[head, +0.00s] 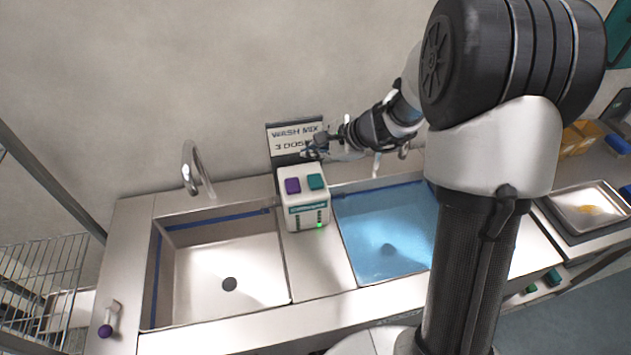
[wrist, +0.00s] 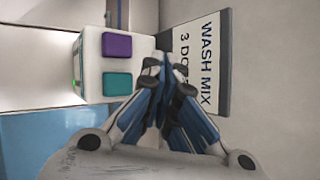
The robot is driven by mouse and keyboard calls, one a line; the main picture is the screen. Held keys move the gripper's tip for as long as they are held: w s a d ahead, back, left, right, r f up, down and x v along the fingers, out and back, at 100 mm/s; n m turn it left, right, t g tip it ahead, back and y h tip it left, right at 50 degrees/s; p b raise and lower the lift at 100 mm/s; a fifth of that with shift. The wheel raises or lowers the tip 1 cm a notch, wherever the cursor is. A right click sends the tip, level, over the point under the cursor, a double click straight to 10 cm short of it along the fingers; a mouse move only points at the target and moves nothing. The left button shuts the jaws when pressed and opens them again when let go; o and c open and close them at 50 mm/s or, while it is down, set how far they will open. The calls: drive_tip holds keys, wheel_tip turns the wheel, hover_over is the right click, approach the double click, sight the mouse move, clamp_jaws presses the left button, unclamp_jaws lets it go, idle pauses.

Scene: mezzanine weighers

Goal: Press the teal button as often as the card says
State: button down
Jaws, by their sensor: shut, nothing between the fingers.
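The teal button (head: 316,181) sits on top of a white dispenser box (head: 304,213), to the right of a purple button (head: 292,185). In the wrist view the teal button (wrist: 117,85) and purple button (wrist: 116,45) both show clear. The card (head: 290,133) stands behind the box and reads "WASH MIX"; its lower line starts "3 DOS", the rest hidden by my gripper. My gripper (head: 308,151) is shut and empty, in front of the card, above and behind the teal button. I see no contact with the button. A green light glows on the box front.
An empty steel sink (head: 218,265) lies left of the box, with a curved tap (head: 190,168) behind it. A sink of blue water (head: 385,232) lies to the right. A steel tray (head: 588,207) stands far right. A wire rack (head: 45,280) is at far left.

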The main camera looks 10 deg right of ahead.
drive_tip(key=b, duration=0.5)
hover_over(314, 182)
wheel_tip(314, 182, down, 6)
drive_tip(key=shift+f, duration=0.55)
drive_tip(key=shift+f+b, duration=0.1)
drive_tip(key=shift+b, duration=0.25)
idle(0.3)
drive_tip(key=shift+f+b, duration=0.3)
drive_tip(key=shift+b, duration=0.1)
drive_tip(key=shift+f+b, duration=0.55)
drive_tip(key=shift+b, duration=0.1)
idle(0.7)
drive_tip(key=shift+r, duration=0.1)
drive_tip(key=shift+r+p, duration=0.75)
drive_tip(key=shift+r, duration=0.15)
drive_tip(key=shift+r, duration=0.1)
